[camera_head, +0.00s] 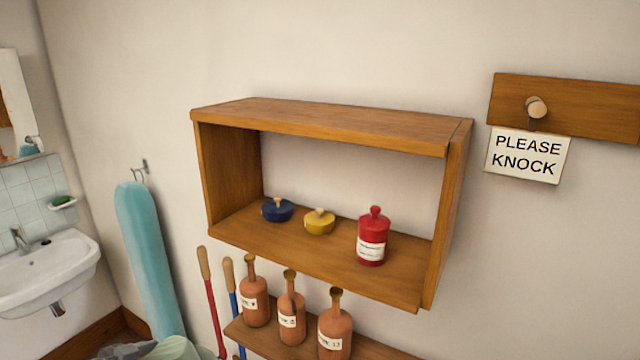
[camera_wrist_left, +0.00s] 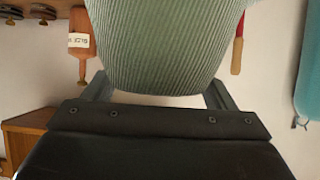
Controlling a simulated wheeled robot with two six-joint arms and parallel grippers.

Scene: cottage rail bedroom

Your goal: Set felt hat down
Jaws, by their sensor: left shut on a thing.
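My left gripper (camera_wrist_left: 157,92) is shut on a pale green, ribbed, soft-looking thing, which I take to be the felt hat (camera_wrist_left: 170,45). The hat fills the top middle of the left wrist view, between the two fingers, and its far part is cut off. In the head view only a pale green piece of it (camera_head: 178,349) shows at the bottom edge, below and left of the wall shelf. My right gripper is not in view.
A wooden wall shelf (camera_head: 330,115) has a clear top; a blue pot (camera_head: 278,211), yellow pot (camera_head: 319,222) and red jar (camera_head: 372,240) stand inside. Brown bottles (camera_head: 291,318) stand below. A peg rail (camera_head: 590,105) with a "PLEASE KNOCK" sign (camera_head: 527,157) is at right.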

